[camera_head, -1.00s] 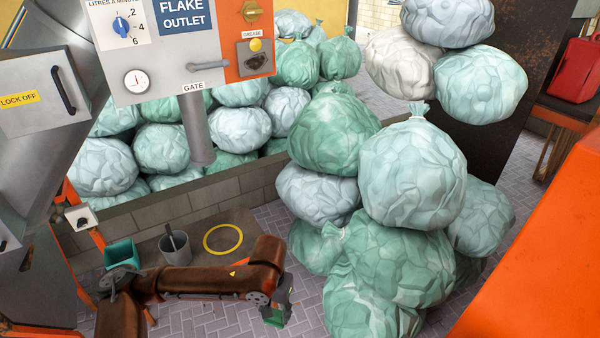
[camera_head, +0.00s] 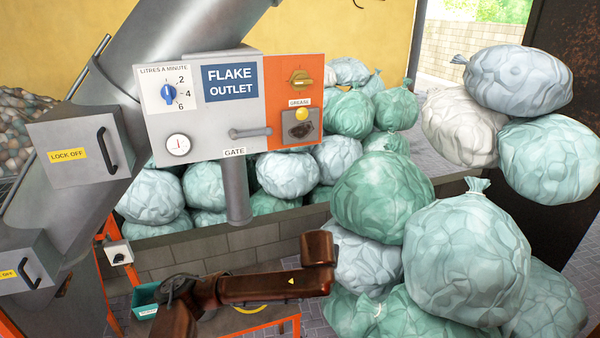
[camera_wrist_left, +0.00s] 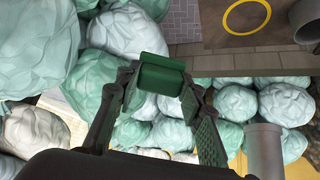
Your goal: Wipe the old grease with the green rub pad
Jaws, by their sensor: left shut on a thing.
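The old grease (camera_head: 301,129) is a dark brown smear on a grey plate below the GREASE label on the orange panel (camera_head: 283,78). A yellow dome sits just above it. My left gripper (camera_wrist_left: 160,88) is shut on the green rub pad (camera_wrist_left: 165,52) in the left wrist view, with the pad standing out past the fingertips. The pad is well apart from the grease. My right gripper is in no view.
Several filled bags (camera_head: 465,260) are piled at the right, close to my left arm. The outlet pipe (camera_head: 236,192) hangs below the grey control box, which carries a gate lever (camera_head: 250,132). A teal bin (camera_head: 146,298) and a yellow ring (camera_head: 250,308) lie low behind the arm.

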